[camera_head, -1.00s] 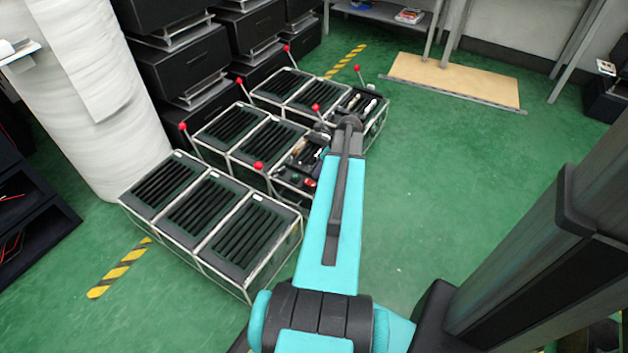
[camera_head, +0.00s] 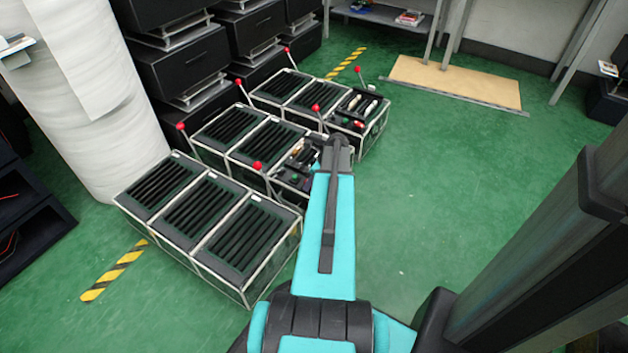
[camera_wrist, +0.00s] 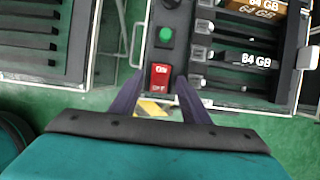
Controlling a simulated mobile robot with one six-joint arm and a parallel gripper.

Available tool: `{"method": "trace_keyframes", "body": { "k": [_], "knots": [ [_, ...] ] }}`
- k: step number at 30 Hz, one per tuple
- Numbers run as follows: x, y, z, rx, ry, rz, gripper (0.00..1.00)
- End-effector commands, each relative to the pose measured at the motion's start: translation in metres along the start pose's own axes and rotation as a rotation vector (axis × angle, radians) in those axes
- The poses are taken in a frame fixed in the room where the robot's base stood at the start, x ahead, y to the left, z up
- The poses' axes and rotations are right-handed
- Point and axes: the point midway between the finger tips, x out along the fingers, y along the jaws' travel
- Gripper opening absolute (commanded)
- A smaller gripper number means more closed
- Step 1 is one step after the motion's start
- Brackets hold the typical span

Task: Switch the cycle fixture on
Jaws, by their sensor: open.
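In the wrist view a red rocker switch (camera_wrist: 160,77) marked ON at its upper end and OFF at its lower end sits on a dark panel strip. A round green button (camera_wrist: 165,37) is just above it. My gripper (camera_wrist: 160,80) is open and empty, with one dark finger on each side of the red switch in the picture. I cannot tell whether the fingers touch it. In the head view my arm reaches to the right end of the middle fixture (camera_head: 230,128); the gripper itself is hidden there. No visible label tells which fixture is the cycle one.
Black slots with 64 GB modules (camera_wrist: 240,60) lie right of the switch. Other wire-framed fixtures stand in front (camera_head: 205,215) and behind (camera_head: 285,87), with red-knobbed levers (camera_head: 257,166) standing up between them.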

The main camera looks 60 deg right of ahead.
Motion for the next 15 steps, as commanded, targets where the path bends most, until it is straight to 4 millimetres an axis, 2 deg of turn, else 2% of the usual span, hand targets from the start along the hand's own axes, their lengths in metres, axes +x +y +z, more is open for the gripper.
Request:
{"method": "trace_keyframes", "body": {
  "k": [5, 12, 13, 15],
  "knots": [
    [0.000, 0.000, 0.000, 0.000, 0.000, 0.000, 0.42],
    [0.000, 0.000, 0.000, 0.000, 0.000, 0.000, 0.02],
    [0.002, -0.023, 0.001, 0.003, -0.001, -0.003, 0.01],
    [-0.001, -0.007, 0.000, 0.000, 0.001, -0.003, 0.01]
  ]
}}
